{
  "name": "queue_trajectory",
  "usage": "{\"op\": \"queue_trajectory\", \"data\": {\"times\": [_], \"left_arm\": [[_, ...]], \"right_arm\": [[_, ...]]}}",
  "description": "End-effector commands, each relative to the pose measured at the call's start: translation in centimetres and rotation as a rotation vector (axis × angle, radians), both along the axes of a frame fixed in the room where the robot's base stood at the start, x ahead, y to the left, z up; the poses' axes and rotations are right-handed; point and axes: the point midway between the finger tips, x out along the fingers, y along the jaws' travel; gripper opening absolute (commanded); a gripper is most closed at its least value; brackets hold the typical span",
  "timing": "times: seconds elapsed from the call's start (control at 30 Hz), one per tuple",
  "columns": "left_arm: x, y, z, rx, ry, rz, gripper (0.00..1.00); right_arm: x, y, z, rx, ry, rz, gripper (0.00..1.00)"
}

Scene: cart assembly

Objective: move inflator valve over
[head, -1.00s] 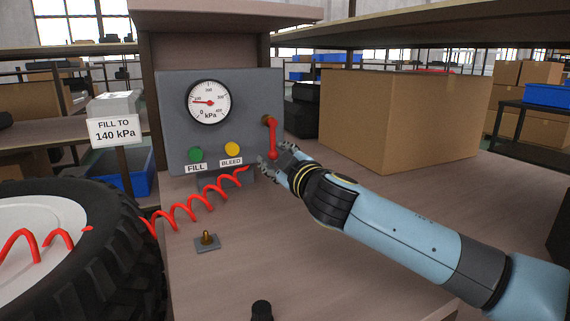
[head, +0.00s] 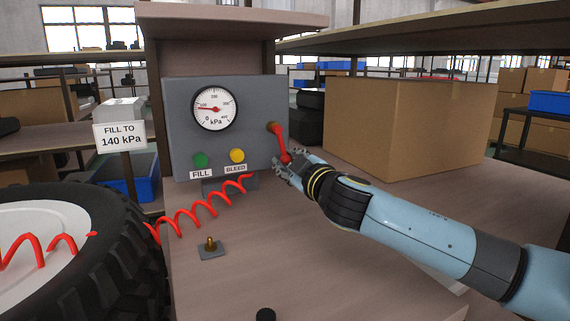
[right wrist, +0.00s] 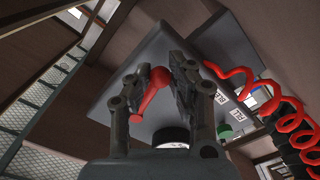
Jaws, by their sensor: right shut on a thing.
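The inflator valve is a red lever (head: 279,138) on a brass pivot at the right side of the grey inflator panel (head: 185,110). Its lower end hangs down and tilts to the right. My right gripper (head: 285,167) is shut on this lower end and partly hides it. In the right wrist view, the red lever (right wrist: 152,92) lies between the two dark fingers of the gripper (right wrist: 156,82). The dial gauge (head: 215,108) has its needle pointing left, near the 100 mark. My left gripper is not in view.
A green FILL button (head: 200,160) and a yellow BLEED button (head: 237,155) sit left of the lever. A coiled red hose (head: 195,214) runs to the tyre (head: 130,255). A large cardboard box (head: 400,125) stands on the bench at right. A sign (head: 121,136) reads FILL TO 140 kPa.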

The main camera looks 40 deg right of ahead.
Motion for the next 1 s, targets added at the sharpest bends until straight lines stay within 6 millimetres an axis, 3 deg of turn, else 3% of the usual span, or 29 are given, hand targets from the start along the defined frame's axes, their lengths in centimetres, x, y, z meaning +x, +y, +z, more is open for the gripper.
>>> {"op": "queue_trajectory", "data": {"times": [1.0], "left_arm": [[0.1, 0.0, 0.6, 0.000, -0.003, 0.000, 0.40]], "right_arm": [[-0.6, -2.0, 1.2, -0.002, -0.002, 0.000, 0.01]]}}
